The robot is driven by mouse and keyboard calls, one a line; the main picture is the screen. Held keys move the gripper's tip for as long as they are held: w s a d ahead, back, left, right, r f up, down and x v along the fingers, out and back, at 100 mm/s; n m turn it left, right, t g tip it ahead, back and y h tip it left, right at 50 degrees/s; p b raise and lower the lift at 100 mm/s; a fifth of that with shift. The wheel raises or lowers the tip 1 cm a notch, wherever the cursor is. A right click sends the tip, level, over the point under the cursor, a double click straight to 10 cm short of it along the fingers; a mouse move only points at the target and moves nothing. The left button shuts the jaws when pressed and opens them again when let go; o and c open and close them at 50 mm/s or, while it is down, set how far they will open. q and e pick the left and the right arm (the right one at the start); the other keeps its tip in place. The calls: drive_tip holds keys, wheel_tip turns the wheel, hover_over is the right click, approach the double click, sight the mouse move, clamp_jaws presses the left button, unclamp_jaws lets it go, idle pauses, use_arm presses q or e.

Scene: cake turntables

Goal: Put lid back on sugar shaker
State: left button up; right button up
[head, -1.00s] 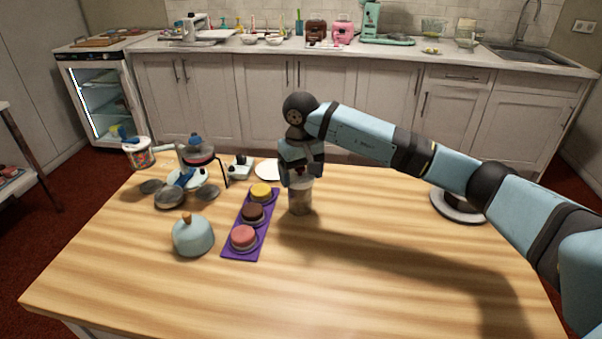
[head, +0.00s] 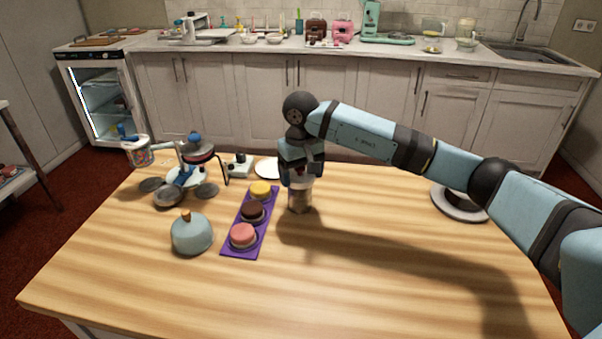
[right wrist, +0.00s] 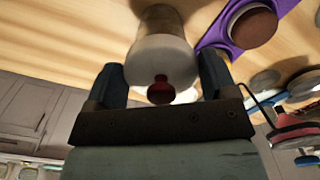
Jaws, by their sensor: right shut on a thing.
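The sugar shaker (head: 300,199) stands upright near the middle of the table, a clear jar with whitish contents. My right gripper (head: 301,176) is directly above it, pointing down. The shaker's body (right wrist: 158,22) lies beyond the pale lid (right wrist: 160,58). The lid is at the shaker's top; I cannot tell whether it is fully seated. My left gripper is not in view.
A purple tray (head: 239,249) with three small cakes lies left of the shaker. A blue domed pot (head: 192,236), a stand with grey discs (head: 186,178) and a tub (head: 140,155) are further left. A turntable (head: 457,205) is at right, behind my arm. The table front is clear.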

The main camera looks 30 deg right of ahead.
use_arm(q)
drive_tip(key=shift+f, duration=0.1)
use_arm(e)
drive_tip(key=o, duration=0.8)
drive_tip(key=shift+r, duration=0.15)
drive_tip(key=shift+r+p, duration=1)
drive_tip(key=shift+r, duration=0.95)
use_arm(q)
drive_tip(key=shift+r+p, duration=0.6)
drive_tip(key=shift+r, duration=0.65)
use_arm(e)
drive_tip(key=shift+r, duration=1.25)
drive_tip(key=shift+r, duration=0.15)
drive_tip(key=shift+c, duration=0.4)
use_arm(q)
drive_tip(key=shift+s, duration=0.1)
use_arm(e)
clamp_jaws()
